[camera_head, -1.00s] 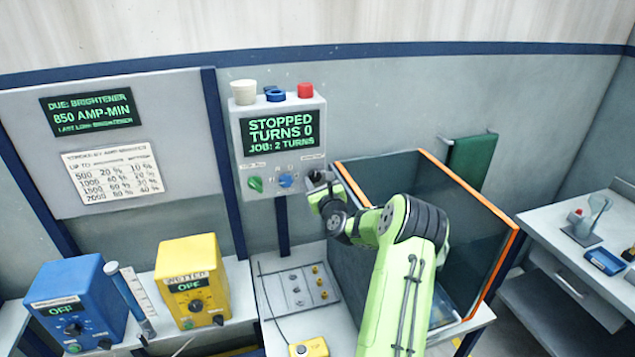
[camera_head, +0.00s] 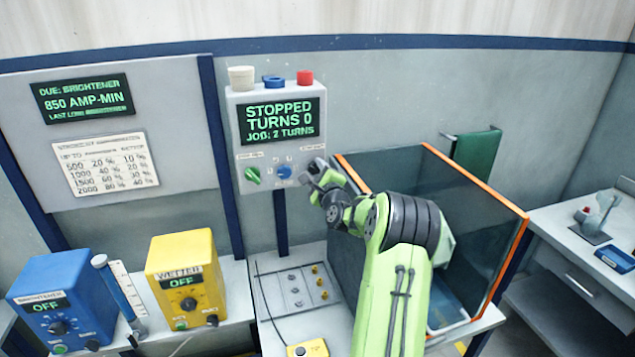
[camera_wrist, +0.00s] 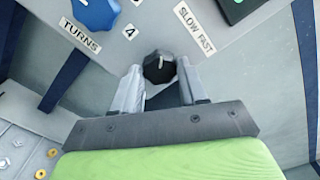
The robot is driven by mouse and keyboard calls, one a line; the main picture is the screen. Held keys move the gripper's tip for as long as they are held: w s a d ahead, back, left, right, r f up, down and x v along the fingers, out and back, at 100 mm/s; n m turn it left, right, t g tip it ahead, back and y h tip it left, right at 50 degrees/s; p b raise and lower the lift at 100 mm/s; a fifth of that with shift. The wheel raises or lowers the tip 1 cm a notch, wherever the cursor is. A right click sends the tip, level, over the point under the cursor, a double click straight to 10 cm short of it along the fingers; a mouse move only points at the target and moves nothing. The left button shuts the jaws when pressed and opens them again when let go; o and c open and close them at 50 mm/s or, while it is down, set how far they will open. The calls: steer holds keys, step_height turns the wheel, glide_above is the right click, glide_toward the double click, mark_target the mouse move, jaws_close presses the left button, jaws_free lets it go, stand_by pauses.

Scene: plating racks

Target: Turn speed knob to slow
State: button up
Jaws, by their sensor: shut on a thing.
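The control box (camera_head: 232,130) on the wall reads "STOPPED, TURNS 0, JOB: 2 TURNS". In the wrist view the black speed knob (camera_wrist: 158,70) sits between my gripper's fingers (camera_wrist: 160,86), which are shut on its sides. Its white mark points roughly up in that view, towards the "SLOW FAST" label (camera_wrist: 195,28). In the head view my gripper (camera_head: 318,172) is at the box's lower right and hides most of the knob.
A red button (camera_head: 305,77), a blue ring (camera_head: 273,81) and a pale cup-like piece (camera_head: 241,79) are on top of the box. An orange-edged clear tank (camera_head: 478,180) stands close right of my arm. A yellow wetter box (camera_head: 188,275) and a blue brightener box (camera_head: 60,300) stand lower left.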

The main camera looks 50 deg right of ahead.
steer(key=n+b, duration=0.1)
steer(key=b, duration=0.1)
steer(key=n+b, duration=0.1)
steer(key=n, duration=0.1)
steer(key=n+b, duration=0.2)
steer(key=shift+f+b, duration=0.25)
steer(key=shift+b, duration=0.1)
steer(key=n+b, duration=0.3)
steer(key=n, duration=0.1)
steer(key=shift+r, duration=0.1)
steer(key=shift+r+b, duration=0.1)
steer(key=shift+b, duration=0.2)
steer(key=o, duration=1.1)
steer(key=shift+c, duration=0.2)
steer(key=b+v, duration=0.2)
steer(key=v, duration=1.3)
steer(key=shift+s+a+b, duration=0.15)
steer(key=shift+s+b, duration=0.2)
steer(key=shift+b, duration=0.05)
